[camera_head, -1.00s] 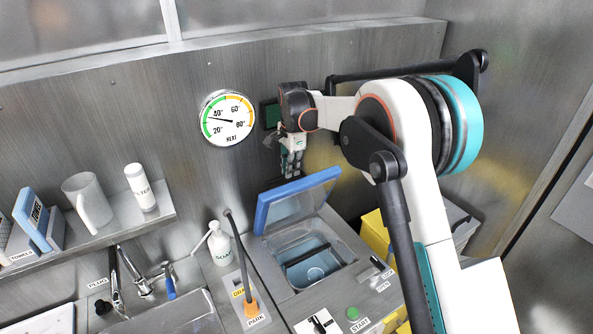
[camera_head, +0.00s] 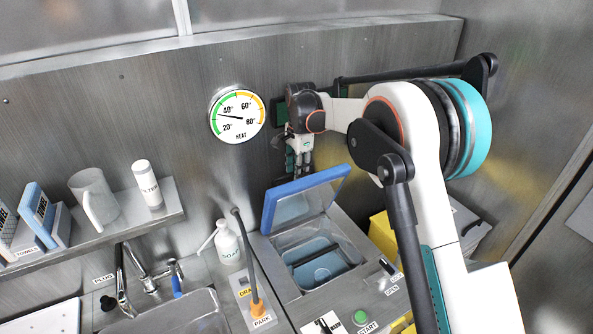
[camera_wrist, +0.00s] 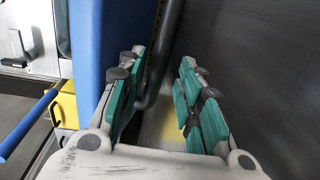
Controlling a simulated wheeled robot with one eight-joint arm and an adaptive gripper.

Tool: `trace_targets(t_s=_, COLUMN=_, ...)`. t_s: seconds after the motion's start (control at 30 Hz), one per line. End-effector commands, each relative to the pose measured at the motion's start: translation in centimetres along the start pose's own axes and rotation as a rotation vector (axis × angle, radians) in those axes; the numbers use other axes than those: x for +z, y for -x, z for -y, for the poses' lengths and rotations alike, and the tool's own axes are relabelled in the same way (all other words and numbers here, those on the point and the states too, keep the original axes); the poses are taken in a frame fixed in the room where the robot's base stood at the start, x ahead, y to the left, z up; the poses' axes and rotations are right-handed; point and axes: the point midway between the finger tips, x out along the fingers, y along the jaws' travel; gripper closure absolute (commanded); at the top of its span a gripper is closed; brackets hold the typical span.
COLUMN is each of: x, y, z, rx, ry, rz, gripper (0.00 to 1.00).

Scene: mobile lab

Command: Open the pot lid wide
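The pot is set into the counter, and its rim (camera_head: 345,232) surrounds an opening with pale blue water and a dark bar. Its blue-framed lid (camera_head: 308,198) is hinged at the back and stands raised, tilted backward. My gripper (camera_head: 300,170) is behind and above the lid, near the back wall. In the wrist view the lid's blue edge (camera_wrist: 88,60) runs down just left of my gripper (camera_wrist: 160,85). The green-padded fingers are apart with nothing between them. I cannot tell whether the left finger touches the lid.
A round heat gauge (camera_head: 237,116) is on the back wall. A soap bottle (camera_head: 227,243) and an orange-based lever (camera_head: 257,307) stand left of the pot. A shelf (camera_head: 120,232) holds a mug (camera_head: 95,197) and a filter bottle (camera_head: 147,184). The metal wall is close behind my gripper.

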Motion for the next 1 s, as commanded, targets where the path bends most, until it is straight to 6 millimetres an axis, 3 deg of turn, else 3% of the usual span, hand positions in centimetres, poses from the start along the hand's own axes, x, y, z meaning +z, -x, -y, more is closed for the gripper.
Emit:
trace_targets(t_s=0.4, x=0.2, y=7.8, z=-0.2, rx=-0.002, ry=0.002, rz=0.0, gripper=0.67)
trace_targets(t_s=0.6, x=0.3, y=10.6, z=-0.2, rx=-0.002, ry=0.003, rz=0.0, gripper=0.67)
trace_targets(t_s=1.0, x=0.4, y=11.7, z=-0.2, rx=-0.003, ry=0.003, rz=0.0, gripper=0.67)
